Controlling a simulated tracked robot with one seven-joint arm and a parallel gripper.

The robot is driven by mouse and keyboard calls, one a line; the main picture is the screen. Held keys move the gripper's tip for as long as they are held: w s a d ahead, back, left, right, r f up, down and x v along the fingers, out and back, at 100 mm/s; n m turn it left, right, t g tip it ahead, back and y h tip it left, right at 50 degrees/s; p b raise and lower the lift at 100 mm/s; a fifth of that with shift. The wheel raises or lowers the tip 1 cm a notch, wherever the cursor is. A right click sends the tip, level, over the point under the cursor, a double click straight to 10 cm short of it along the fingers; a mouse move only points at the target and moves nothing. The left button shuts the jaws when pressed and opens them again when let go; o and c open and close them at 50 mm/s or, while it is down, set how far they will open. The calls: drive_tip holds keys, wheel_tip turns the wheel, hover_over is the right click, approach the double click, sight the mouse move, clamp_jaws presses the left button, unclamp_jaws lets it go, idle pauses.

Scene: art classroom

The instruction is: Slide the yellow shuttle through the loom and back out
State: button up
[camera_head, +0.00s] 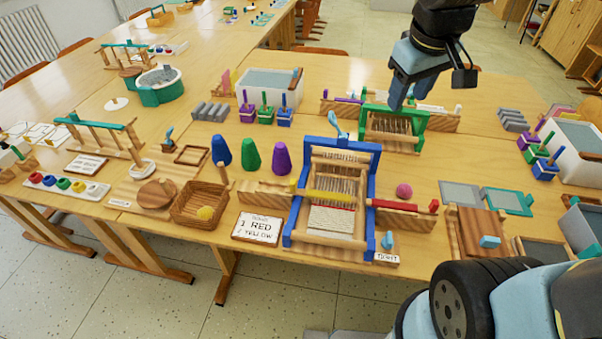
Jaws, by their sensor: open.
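The blue loom (375,185) stands near the front edge of the table, strung with pale threads. The yellow shuttle (325,196) appears as a yellow bar across the loom's threads, with a yellow knob (292,184) at its left. I cannot tell exactly how far it is inside the threads. A red shuttle (400,205) with a red knob lies on the wooden ledge at the loom's right. My gripper (398,100) is open, high at the back right by the green loom (420,118), apart from the yellow shuttle. Its fingers partly overlap in this view.
Blue, green and purple cones (251,156) stand left of the loom. A wicker basket (195,205) holds a yellow ball. Wooden boards (475,230) lie at the right. Bare table shows behind the cones.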

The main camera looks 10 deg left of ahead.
drive_tip(key=w+a+f+n+g, duration=0.1)
drive_tip(key=w+a+f+n, duration=0.15)
drive_tip(key=a, duration=0.25)
drive_tip(key=w+a+f+n+g, duration=0.1)
drive_tip(key=a+f+n, duration=0.2)
drive_tip(key=a+f, duration=0.15)
drive_tip(key=n+g, duration=0.2)
drive_tip(key=n, duration=0.4)
approach(293, 181)
drive_tip(key=shift+m, duration=0.25)
wheel_tip(293, 181, down, 10)
drive_tip(key=shift+s+f, duration=0.15)
clamp_jaws()
